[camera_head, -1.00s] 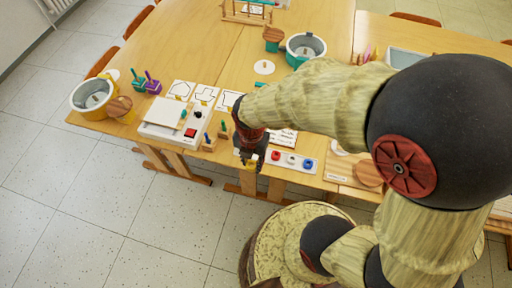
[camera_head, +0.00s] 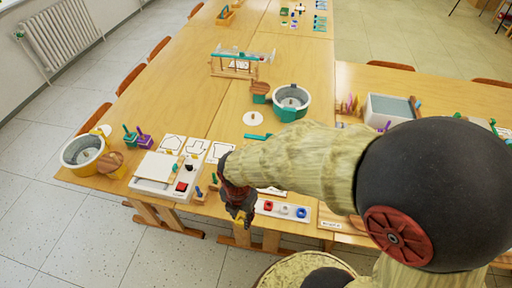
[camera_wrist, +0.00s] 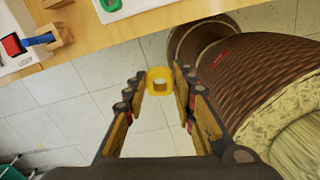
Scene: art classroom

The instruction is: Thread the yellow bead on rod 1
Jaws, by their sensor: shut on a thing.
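My gripper (camera_head: 243,220) hangs at the near edge of the table in the head view. In the wrist view, the gripper (camera_wrist: 160,82) is shut on the yellow bead (camera_wrist: 159,80), a ring whose hole shows pale floor through it. The bead is hard to make out in the head view. Small wooden blocks with upright pegs stand on the table just left of my gripper, one with a blue peg (camera_head: 199,192). A wooden block with a blue peg (camera_wrist: 42,40) shows at upper left in the wrist view. I cannot tell which is rod 1.
A white tray (camera_head: 270,209) with red, white and blue pieces lies right of my gripper. A white box with a red switch (camera_head: 165,188) stands to the left. The table edge (camera_wrist: 90,44) crosses the wrist view's upper left; floor (camera_wrist: 85,115) lies below the bead.

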